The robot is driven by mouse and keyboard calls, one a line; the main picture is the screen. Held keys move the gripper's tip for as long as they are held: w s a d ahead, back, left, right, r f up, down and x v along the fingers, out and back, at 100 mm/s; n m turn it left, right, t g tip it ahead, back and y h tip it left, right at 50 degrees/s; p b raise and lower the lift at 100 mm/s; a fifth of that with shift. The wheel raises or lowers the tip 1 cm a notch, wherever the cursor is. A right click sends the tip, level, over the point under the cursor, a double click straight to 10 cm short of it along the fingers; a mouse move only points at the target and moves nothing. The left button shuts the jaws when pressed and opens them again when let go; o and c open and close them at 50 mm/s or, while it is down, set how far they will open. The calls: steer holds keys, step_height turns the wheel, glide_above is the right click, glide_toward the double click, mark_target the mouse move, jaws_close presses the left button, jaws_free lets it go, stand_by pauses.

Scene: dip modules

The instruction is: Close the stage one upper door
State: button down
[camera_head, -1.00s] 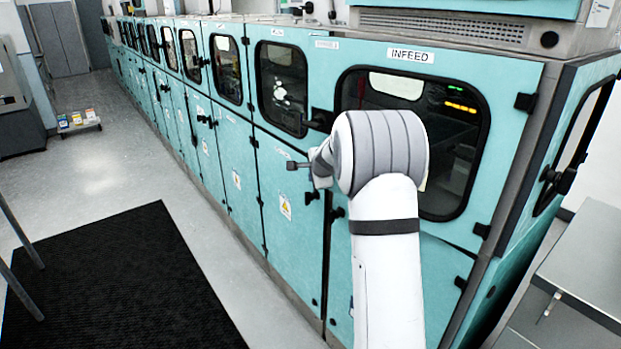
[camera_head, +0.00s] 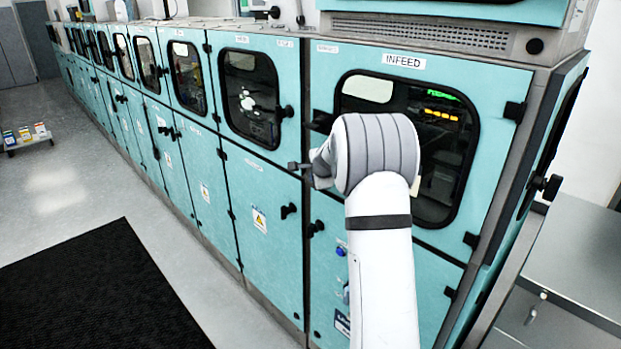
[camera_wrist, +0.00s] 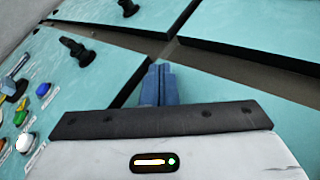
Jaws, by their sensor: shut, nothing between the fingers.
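The upper door that I take as stage one (camera_head: 212,75) is teal with a dark window, left of the panel marked INFEED (camera_head: 403,62). Its small label is too blurred to read for sure. It looks nearly flush in the head view; whether it is fully shut I cannot tell. In the wrist view its dark edge (camera_wrist: 250,55) runs along the upper right beside a grey gap. My gripper (camera_head: 294,166) is shut and empty, in front of the seams between upper and lower doors. Its blue fingers (camera_wrist: 160,72) point toward where the seams meet; contact is unclear.
A lower door handle (camera_wrist: 76,50) and a button panel (camera_wrist: 22,118) lie left in the wrist view. Another lower handle (camera_head: 289,210) stands out below my gripper. A black mat (camera_head: 100,290) covers clear floor at left. A metal bench (camera_head: 580,260) stands at right.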

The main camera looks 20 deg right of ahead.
steer(key=shift+d+r, duration=0.2)
steer(key=shift+d, duration=0.1)
steer(key=s+a+r+p, duration=0.5)
steer(key=a+r+p, duration=0.15)
steer(key=a, duration=0.45)
steer(key=s+a+r+n+g+y+b, duration=0.1)
steer(key=s+a+n+b, duration=0.3)
steer(key=s, duration=0.5)
steer(key=s+a+r+n+g+b, duration=0.1)
steer(key=s+a+n+g, duration=0.3)
steer(key=s, duration=0.6)
steer(key=s+f+n+b, duration=0.1)
steer(key=s+f+n, duration=0.1)
steer(key=s, duration=0.5)
steer(key=s+f+n+b, duration=0.1)
steer(key=s+n, duration=0.4)
steer(key=s, duration=0.3)
steer(key=s+f+n+g+b, duration=0.1)
steer(key=s+f+n, duration=0.1)
steer(key=s+n, duration=0.2)
steer(key=s, duration=0.3)
steer(key=shift+s+f, duration=0.15)
steer(key=shift+f, duration=0.15)
steer(key=c, duration=2.1)
jaws_free()
